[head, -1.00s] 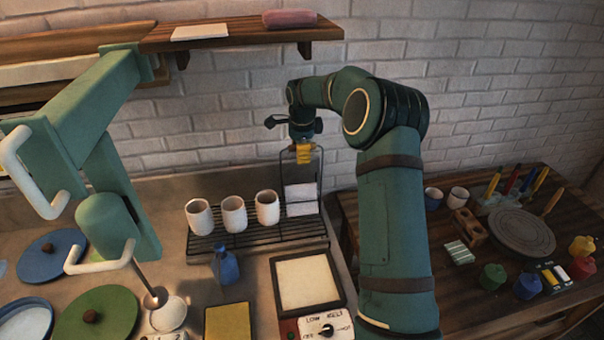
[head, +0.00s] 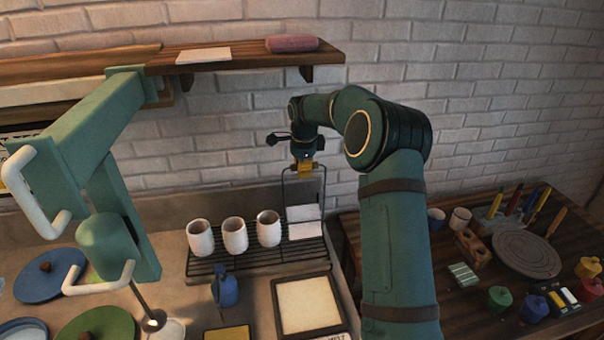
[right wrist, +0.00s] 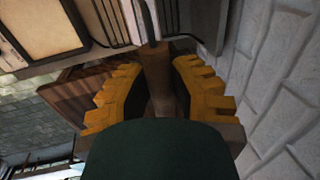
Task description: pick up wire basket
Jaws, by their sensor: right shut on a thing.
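The wire basket (head: 323,203) is a tall, thin dark wire frame with white pieces in its lower part. It stands at the right end of a black wire rack in the head view. My right gripper (head: 305,170) is at the top of the basket, its yellow fingers around the handle. In the right wrist view, the fingers close on a brown grip (right wrist: 158,75) from both sides. The basket looks upright; I cannot tell whether its bottom touches the rack. My left gripper is not in view.
Several white cups, one of them here (head: 235,236), stand on the rack (head: 250,258) left of the basket. A wall shelf (head: 240,62) hangs above. A blue bottle (head: 229,290) stands in front. A green machine (head: 105,180) fills the left. A table with paints (head: 470,295) is at right.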

